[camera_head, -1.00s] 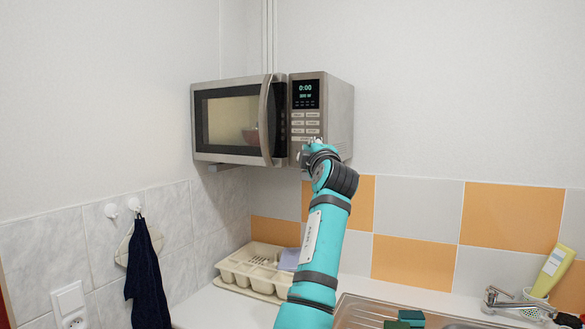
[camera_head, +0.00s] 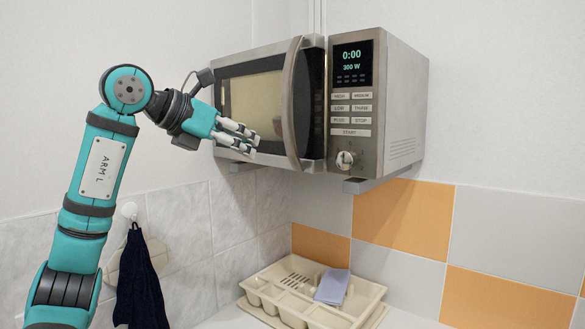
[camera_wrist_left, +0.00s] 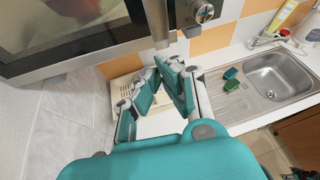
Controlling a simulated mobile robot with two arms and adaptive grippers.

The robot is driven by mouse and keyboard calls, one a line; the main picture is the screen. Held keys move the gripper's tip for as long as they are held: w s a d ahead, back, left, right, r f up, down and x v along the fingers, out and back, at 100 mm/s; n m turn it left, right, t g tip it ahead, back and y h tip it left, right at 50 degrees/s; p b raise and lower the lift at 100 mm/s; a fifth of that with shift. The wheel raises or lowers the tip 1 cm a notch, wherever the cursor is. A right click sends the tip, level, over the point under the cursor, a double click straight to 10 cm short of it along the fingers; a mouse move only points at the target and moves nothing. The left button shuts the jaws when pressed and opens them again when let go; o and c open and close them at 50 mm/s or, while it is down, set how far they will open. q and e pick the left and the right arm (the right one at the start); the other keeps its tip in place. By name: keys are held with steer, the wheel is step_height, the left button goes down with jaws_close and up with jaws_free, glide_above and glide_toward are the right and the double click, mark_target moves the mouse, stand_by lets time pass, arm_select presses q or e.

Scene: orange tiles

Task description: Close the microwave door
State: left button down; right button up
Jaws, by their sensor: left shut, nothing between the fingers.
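The microwave (camera_head: 395,120) is a silver box on a wall bracket in the head view. Its door (camera_head: 222,98) has a dark window frame and a curved vertical handle (camera_head: 289,105). My left gripper (camera_head: 254,143) is shut and empty, in front of the door's lower edge, left of the handle. Contact with the door cannot be told. In the left wrist view, the door (camera_wrist_left: 75,47) fills the upper left, beyond the gripper fingers (camera_wrist_left: 168,66).
Below the microwave, a cream cutlery tray (camera_head: 268,297) with a blue-grey cloth (camera_head: 332,287) lies on the counter. A dark towel (camera_head: 139,285) hangs at the left wall. The sink (camera_wrist_left: 282,75) shows at the right of the wrist view.

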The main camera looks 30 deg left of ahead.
arm_select(q)
steer(key=w+f+y+p, duration=0.1)
steer(key=w+f+p, duration=0.2)
steer(key=w+f, duration=0.3)
steer(key=w, duration=0.4)
steer(key=shift+w+d+g+p, duration=0.2)
steer(key=shift+w+g+p, duration=0.1)
steer(key=shift+g+p, duration=0.1)
arm_select(e)
steer(key=r, duration=0.3)
steer(key=shift+w+a+r, duration=0.2)
steer(key=shift+a+r, duration=0.05)
steer(key=shift+r, duration=0.1)
arm_select(q)
steer(key=shift+f, duration=0.1)
arm_select(e)
steer(key=shift+s+d, duration=0.1)
